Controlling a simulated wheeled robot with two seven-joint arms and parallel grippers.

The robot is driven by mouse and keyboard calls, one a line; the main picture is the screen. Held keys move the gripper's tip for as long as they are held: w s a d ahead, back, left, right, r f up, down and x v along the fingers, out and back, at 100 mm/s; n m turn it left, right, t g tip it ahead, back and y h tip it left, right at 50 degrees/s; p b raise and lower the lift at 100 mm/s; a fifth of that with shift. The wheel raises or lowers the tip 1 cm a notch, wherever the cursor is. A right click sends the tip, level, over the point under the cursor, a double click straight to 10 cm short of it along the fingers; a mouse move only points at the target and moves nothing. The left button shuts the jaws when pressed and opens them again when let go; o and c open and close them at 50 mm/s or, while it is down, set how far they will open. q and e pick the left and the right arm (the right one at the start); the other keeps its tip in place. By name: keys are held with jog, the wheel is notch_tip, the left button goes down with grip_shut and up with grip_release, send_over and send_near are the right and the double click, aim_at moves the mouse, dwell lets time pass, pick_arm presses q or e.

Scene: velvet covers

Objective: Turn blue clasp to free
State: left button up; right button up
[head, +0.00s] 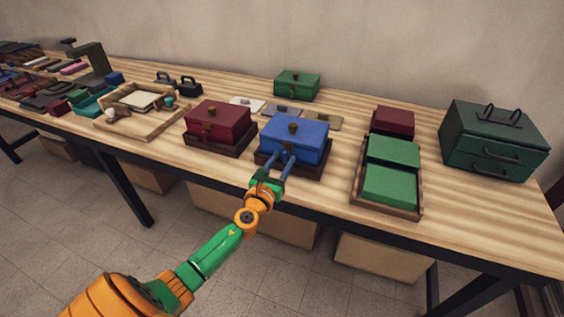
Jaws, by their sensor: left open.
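The blue box (297,138) with a brown knob on its lid sits on a dark wooden base (320,170) near the front edge of the table. My left gripper (283,158) is open, with its blue fingers at the front face of the blue box. The clasp itself is hidden or too small to make out behind the fingers. I cannot tell whether the fingers touch it. My right gripper is not in view.
A red box (219,122) stands just left of the blue one. A green box (297,85) is behind. A wooden tray (388,208) with green blocks and a large dark green case (494,140) are to the right. A wooden tray (150,131) is to the left.

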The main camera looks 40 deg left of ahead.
pick_arm(q)
grip_shut()
jog(key=shift+n, duration=0.3)
jog(key=n+b, duration=0.1)
jog(key=n, duration=0.2)
jog(key=shift+n, duration=0.4)
jog(key=n, duration=0.4)
jog(key=shift+a+f+n+b, duration=0.1)
jog(key=shift+n+b, duration=0.2)
jog(key=shift+b, duration=0.05)
jog(key=n, duration=0.4)
jog(key=shift+n, duration=0.3)
jog(key=n, duration=0.4)
jog(key=shift+f, duration=0.1)
jog(key=shift+n, duration=0.3)
